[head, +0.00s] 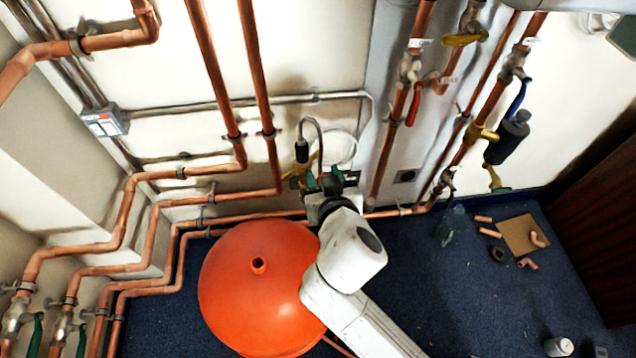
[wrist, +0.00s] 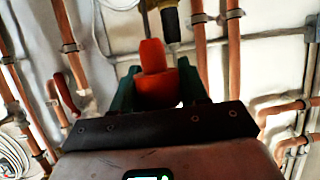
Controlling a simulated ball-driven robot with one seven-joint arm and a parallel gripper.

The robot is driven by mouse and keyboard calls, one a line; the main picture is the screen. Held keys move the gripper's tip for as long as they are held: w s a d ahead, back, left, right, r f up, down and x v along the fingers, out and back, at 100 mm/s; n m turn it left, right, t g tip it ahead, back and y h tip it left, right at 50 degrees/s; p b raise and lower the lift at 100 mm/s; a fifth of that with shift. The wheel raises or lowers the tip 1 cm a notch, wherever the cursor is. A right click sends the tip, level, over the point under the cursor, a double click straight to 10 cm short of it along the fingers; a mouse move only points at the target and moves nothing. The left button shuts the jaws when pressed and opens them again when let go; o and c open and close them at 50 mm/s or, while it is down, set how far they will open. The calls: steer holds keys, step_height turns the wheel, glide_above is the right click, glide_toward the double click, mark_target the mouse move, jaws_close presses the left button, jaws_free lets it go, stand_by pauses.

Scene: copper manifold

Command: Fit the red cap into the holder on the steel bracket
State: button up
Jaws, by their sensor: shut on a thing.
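The red cap (wrist: 153,88) is in my gripper (wrist: 155,88) in the wrist view, held between its two green fingers, with its narrower upper part pointing away from me. In the head view my gripper (head: 326,181) is close to the back wall, near the copper pipes, and the cap cannot be made out there. Just beyond the cap in the wrist view are a brass fitting and a dark cylinder (wrist: 171,24).
A large orange round vessel (head: 250,290) stands left of my arm. Copper pipes (head: 215,75) run down and along the wall. Pipe offcuts and a brown board (head: 522,235) lie on the blue floor.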

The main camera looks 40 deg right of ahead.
steer(key=shift+w+d+n+t+y+p, duration=0.35)
steer(key=shift+w+d+p, duration=1.6)
steer(key=shift+d, duration=1.9)
steer(key=shift+w+d+n+t+y+p, duration=0.15)
steer(key=shift+w+d+n+y+p, duration=0.3)
steer(key=shift+w+d+p, duration=1.85)
steer(key=d+f+b, duration=0.1)
steer(key=f+b, duration=0.7)
steer(key=f, duration=0.2)
steer(key=s+d+f+b, duration=0.1)
steer(key=f+b, duration=0.7)
steer(key=f, duration=0.2)
steer(key=d+f+b, duration=0.1)
steer(key=f+b, duration=0.8)
steer(key=f, duration=0.1)
steer(key=shift+s, duration=0.35)
steer(key=shift+f, duration=0.15)
steer(key=shift+a+f+b, duration=0.1)
steer(key=shift+f+b, duration=1.2)
steer(key=shift+f, duration=0.05)
steer(key=shift+f+b, duration=0.5)
steer(key=shift+f, duration=0.05)
